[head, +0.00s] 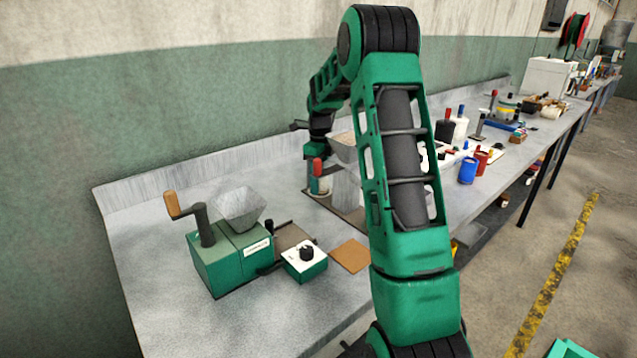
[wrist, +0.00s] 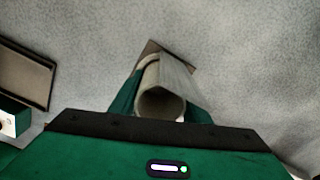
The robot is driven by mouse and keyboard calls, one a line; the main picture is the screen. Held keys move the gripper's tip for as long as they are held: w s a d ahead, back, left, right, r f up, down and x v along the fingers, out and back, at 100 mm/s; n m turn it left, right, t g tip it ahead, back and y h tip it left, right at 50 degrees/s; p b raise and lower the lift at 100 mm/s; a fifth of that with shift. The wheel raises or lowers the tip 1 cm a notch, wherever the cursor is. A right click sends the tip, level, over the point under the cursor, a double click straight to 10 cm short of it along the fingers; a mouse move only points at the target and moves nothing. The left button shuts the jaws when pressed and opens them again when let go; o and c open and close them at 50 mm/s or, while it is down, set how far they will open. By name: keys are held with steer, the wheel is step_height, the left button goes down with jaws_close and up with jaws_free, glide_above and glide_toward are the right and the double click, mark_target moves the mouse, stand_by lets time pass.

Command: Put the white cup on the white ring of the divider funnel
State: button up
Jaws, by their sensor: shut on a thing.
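In the head view, my gripper (head: 316,152) hangs over the bench beside a grey hopper (head: 343,146), which looks like the top of the divider funnel. My own arm covers much of that area. The white ring cannot be made out clearly, and I cannot tell how far the cup is from it.
A green hand mill (head: 222,262) with a grey hopper stands at the front left, with a small green-and-white box (head: 304,262) beside it. A brown square mat (head: 350,256) lies to their right. Bottles, a blue cup (head: 468,170) and tools crowd the bench farther back.

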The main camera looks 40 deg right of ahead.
steer(key=o, duration=1.1)
steer(key=shift+o, duration=0.2)
step_height(320, 180, up, 12)
steer(key=shift+a+r, duration=0.1)
steer(key=shift+r, duration=0.05)
